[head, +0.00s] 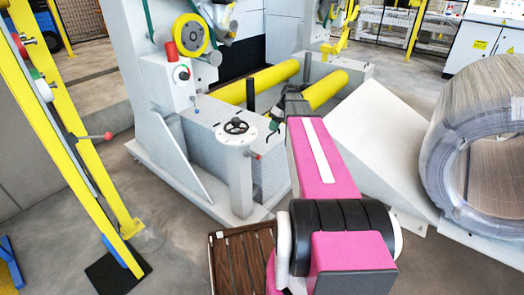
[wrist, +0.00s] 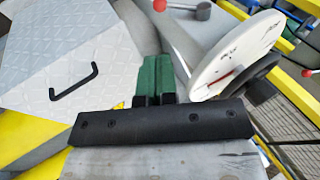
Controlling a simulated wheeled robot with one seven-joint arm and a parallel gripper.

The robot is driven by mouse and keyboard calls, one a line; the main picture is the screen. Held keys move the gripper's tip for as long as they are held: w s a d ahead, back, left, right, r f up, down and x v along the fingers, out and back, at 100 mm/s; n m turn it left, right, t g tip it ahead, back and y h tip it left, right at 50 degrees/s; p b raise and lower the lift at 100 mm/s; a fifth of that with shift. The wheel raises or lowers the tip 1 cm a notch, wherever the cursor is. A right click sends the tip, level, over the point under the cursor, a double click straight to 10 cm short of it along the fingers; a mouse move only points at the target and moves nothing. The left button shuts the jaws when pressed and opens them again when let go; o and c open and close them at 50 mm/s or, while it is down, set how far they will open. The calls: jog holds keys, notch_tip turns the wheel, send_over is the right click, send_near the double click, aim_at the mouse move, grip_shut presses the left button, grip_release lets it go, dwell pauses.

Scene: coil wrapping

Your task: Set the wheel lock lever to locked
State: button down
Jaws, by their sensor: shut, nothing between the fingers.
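A grey pedestal (head: 238,180) carries a black handwheel (head: 236,127) over a white dial. A small lever with a red knob (head: 257,156) sticks out from the pedestal's right side, below the dial. In the wrist view a red-knobbed lever (wrist: 160,5) on a grey hub shows at the top edge, partly cut off. The white dial (wrist: 235,55) with a red mark is tilted at the right there. My gripper (wrist: 153,62) has green fingers, shut together and empty, apart from the lever. In the head view my gripper (head: 274,126) is just right of the handwheel.
A yellow post (head: 70,130) at the left carries another red-knobbed lever (head: 108,135). Yellow rollers (head: 325,90) lie behind my arm. A white sloped plate (head: 370,130) and a wrapped coil (head: 480,150) stand at the right. A brown slatted pallet (head: 228,262) lies in front.

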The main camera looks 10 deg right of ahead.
jog(key=x, duration=1.4)
jog(key=shift+d+f, duration=0.1)
jog(key=shift+f, duration=0.05)
jog(key=shift+s+a+f+g+y, duration=0.15)
jog(key=shift+s+a+f+y, duration=0.1)
jog(key=shift+f, duration=0.3)
jog(key=shift+s+a+f+g+y, duration=0.15)
jog(key=shift+a+f+g, duration=0.1)
jog(key=shift+f, duration=0.35)
jog(key=shift+s+a+f+g+y, duration=0.15)
jog(key=shift+a+f+y, duration=0.1)
jog(key=shift+f, duration=0.3)
jog(key=shift+s+a+f, duration=0.75)
jog(key=shift+a+f, duration=0.15)
jog(key=shift+a, duration=0.05)
